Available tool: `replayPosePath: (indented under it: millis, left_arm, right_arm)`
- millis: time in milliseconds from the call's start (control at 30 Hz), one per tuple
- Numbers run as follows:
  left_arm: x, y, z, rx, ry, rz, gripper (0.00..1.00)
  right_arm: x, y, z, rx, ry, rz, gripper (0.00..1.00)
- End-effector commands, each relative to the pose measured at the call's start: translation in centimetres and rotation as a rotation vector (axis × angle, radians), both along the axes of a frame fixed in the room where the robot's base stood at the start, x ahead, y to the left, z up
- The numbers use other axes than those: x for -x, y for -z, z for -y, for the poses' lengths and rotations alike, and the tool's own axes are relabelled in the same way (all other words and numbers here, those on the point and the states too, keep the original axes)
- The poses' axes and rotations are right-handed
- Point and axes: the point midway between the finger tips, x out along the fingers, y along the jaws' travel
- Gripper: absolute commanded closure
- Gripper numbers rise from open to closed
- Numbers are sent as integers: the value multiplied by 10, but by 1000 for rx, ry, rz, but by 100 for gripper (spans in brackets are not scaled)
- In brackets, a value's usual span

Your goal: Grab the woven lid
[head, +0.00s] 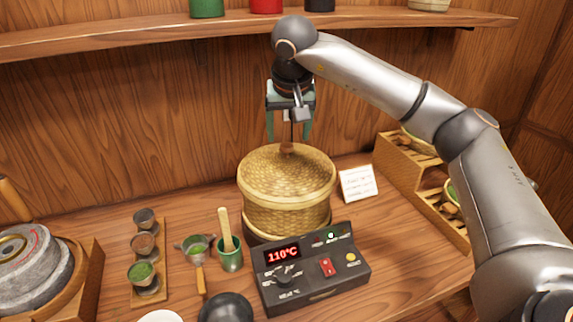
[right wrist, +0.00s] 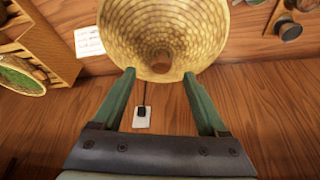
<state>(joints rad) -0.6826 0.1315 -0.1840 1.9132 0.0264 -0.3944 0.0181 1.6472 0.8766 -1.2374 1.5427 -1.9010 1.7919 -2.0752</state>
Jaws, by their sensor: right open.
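I cannot tell whether the fingers touch the lid. My left gripper is not in view.
A control box (head: 312,268) reading 110°C stands in front of the basket. A green cup (head: 230,258) and small tea bowls stand to the left. A white card (head: 358,183) and wooden rack (head: 420,195) are at right. A shelf (head: 150,35) runs above.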

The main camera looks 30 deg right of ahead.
Motion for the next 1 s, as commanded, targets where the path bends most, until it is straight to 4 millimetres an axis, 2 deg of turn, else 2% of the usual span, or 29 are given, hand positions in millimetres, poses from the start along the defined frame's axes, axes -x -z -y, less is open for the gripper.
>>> replayPosePath:
  millis: [200, 300, 567, 1000]
  left_arm:
    - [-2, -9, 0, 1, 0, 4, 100]
    - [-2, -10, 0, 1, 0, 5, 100]
    - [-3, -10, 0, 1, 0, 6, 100]
    - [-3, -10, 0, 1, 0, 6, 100]
  right_arm:
    - [-12, 30, 5, 1, 1, -5, 24]
    - [-15, 39, 7, 1, 1, -3, 24]
    - [-17, 42, 7, 0, 0, 0, 24]
    - [-17, 42, 7, 0, 0, 0, 72]
